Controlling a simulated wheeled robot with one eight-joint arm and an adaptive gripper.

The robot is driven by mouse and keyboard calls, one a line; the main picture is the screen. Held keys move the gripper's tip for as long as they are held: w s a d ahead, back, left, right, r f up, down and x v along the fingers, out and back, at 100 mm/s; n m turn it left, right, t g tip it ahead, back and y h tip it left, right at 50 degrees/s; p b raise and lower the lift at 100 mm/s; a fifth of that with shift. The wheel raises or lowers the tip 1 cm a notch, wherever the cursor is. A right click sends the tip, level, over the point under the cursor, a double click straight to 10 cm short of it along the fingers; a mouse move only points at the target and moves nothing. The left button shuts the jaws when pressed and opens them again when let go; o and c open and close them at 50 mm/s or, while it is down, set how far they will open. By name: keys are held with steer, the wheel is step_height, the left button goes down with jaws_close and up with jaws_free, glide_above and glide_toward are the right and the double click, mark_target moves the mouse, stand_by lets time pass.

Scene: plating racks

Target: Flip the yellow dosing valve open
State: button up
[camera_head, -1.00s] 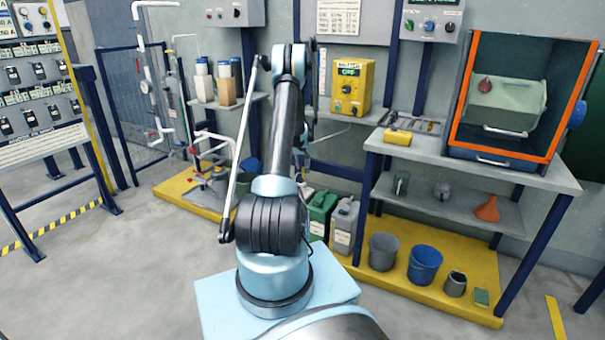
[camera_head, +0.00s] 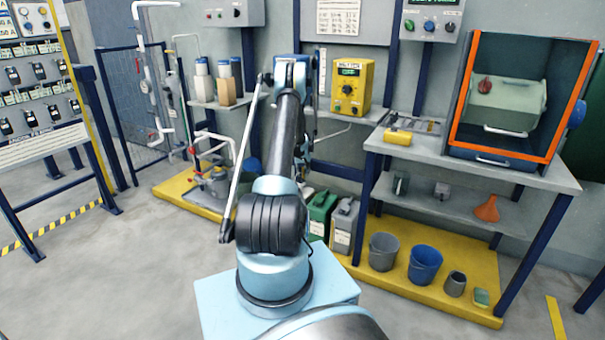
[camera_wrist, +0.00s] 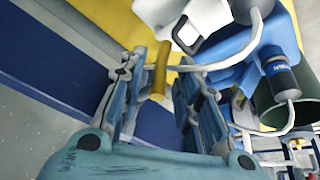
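In the wrist view, a short yellow lever (camera_wrist: 161,68), which looks like the dosing valve's handle, stands between my two fingers. It lies in front of a thin white pipe (camera_wrist: 218,65) that runs across behind the fingertips. My gripper (camera_wrist: 163,80) is open, with one finger on each side of the lever. A gap shows on both sides, and I see no clear contact. In the head view my own arm hides the gripper and the valve. A piece of white pipe (camera_head: 333,134) shows just right of the arm there.
In the wrist view, a blue and a white container (camera_wrist: 245,60) and a dark green round opening (camera_wrist: 290,105) crowd the right side. In the head view, a yellow control box (camera_head: 351,88) stands right of my arm. A workbench (camera_head: 470,165) is further right.

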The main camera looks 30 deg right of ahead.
jaws_close()
steer(key=shift+t+y, duration=0.4)
steer(key=shift+t, duration=0.1)
steer(key=shift+o, duration=1.3)
jaws_free()
steer(key=shift+r, duration=0.1)
